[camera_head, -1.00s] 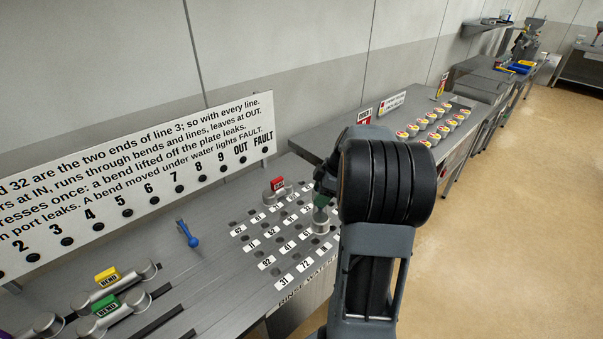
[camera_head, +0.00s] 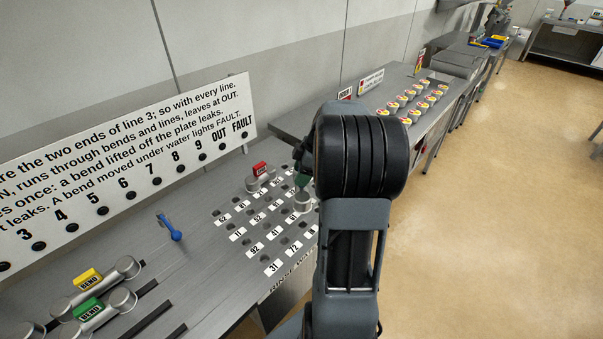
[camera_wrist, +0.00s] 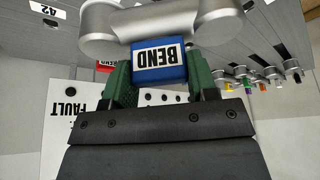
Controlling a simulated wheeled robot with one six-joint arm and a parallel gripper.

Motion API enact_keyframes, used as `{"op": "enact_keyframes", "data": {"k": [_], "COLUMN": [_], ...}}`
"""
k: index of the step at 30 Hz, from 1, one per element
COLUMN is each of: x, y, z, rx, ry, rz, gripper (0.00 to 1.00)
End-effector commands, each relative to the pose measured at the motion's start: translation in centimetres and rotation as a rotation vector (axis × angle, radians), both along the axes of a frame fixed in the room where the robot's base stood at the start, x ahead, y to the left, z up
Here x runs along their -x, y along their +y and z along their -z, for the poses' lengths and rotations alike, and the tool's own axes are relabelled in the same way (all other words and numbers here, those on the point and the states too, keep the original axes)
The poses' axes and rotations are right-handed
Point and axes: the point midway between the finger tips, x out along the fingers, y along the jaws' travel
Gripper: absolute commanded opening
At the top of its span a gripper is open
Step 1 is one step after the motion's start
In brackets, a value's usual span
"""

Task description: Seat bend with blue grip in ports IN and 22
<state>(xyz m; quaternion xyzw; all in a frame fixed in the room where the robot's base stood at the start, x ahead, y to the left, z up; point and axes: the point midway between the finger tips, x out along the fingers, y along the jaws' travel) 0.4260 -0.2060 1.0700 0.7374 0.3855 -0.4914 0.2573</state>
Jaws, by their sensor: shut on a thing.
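My gripper (camera_wrist: 160,88) is shut on the blue grip, marked BEND, of a metal bend (camera_wrist: 105,30). The wrist view shows the blue grip (camera_wrist: 160,60) between the green fingers and the bend's two round ends beyond it. In the head view, one end of this bend (camera_head: 303,202) shows at the port plate (camera_head: 240,252), beside my arm, which hides the rest. I cannot tell whether the ends are in ports or just above them. Labels such as 62, 11, 42, 31 and 72 are readable; IN and 22 are not clear.
A red-grip bend (camera_head: 260,172) sits at the plate's back. Yellow-grip (camera_head: 88,278) and green-grip (camera_head: 90,309) bends lie at the front left. A blue lever (camera_head: 170,228) stands on the counter. A sign (camera_head: 130,165) with indicator lamps runs along the back.

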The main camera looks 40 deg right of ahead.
Motion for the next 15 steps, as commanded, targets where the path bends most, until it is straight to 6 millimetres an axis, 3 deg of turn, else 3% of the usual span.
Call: {"op": "enact_keyframes", "data": {"k": [15], "x": [0.0], "y": [0.0], "z": [4.7], "rx": [-0.001], "ry": [-0.001], "rz": [0.000], "gripper": [0.02]}}
